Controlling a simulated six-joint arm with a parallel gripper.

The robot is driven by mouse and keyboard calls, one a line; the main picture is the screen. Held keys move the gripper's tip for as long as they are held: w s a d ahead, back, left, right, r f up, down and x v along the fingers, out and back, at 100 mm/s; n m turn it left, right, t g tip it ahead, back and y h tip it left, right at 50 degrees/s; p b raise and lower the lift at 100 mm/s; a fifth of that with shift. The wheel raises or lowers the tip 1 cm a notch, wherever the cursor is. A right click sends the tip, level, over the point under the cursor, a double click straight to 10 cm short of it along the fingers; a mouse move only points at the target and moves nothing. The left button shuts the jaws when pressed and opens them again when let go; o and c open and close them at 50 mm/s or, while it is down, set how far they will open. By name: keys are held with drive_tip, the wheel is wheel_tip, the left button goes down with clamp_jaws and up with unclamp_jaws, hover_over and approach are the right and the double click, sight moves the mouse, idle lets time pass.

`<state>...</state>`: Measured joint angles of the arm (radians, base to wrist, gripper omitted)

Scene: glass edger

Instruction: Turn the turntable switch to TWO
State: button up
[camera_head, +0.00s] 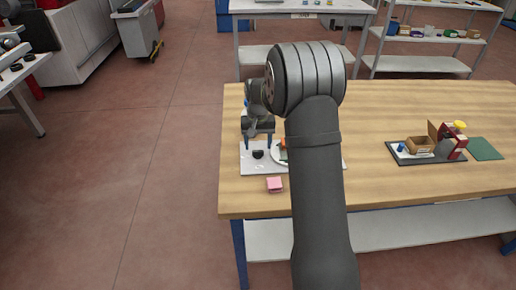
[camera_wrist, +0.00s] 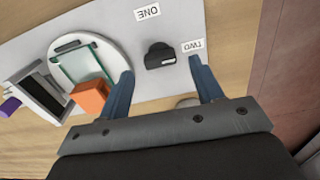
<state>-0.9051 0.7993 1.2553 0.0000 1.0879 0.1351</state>
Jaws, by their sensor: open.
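The turntable switch is a black knob (camera_wrist: 159,56) on a light grey panel (camera_wrist: 183,17); it also shows as a small dark knob in the head view (camera_head: 258,154). A label reading ONE (camera_wrist: 147,11) and a label reading TWO (camera_wrist: 193,46) lie on the panel near it. The knob's exact setting is hard to tell. My gripper (camera_wrist: 163,80) is open and empty, with its blue fingers on either side of the knob's near side and apart from it. In the head view my gripper (camera_head: 258,139) hangs over the panel.
A round white turntable (camera_wrist: 112,52) with a glass plate (camera_wrist: 84,62) is left of the knob in the wrist view, with an orange block (camera_wrist: 90,97) and a grey-black device (camera_wrist: 40,94). A pink block (camera_head: 275,185) lies at the panel's front. A tray with boxes (camera_head: 425,158) is right.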

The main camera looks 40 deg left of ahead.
sight(258, 151)
wheel_tip(258, 151, up, 14)
drive_tip(key=shift+r, duration=0.15)
idle(0.4)
wheel_tip(258, 151, down, 18)
drive_tip(key=shift+r, duration=0.25)
idle(0.3)
drive_tip(key=shift+f, duration=0.2)
drive_tip(key=shift+r+n, duration=0.2)
drive_tip(key=shift+n, duration=0.7)
drive_tip(key=n, duration=0.6)
drive_tip(key=shift+n, duration=0.4)
drive_tip(key=n, duration=0.4)
drive_tip(key=shift+n, duration=2.3)
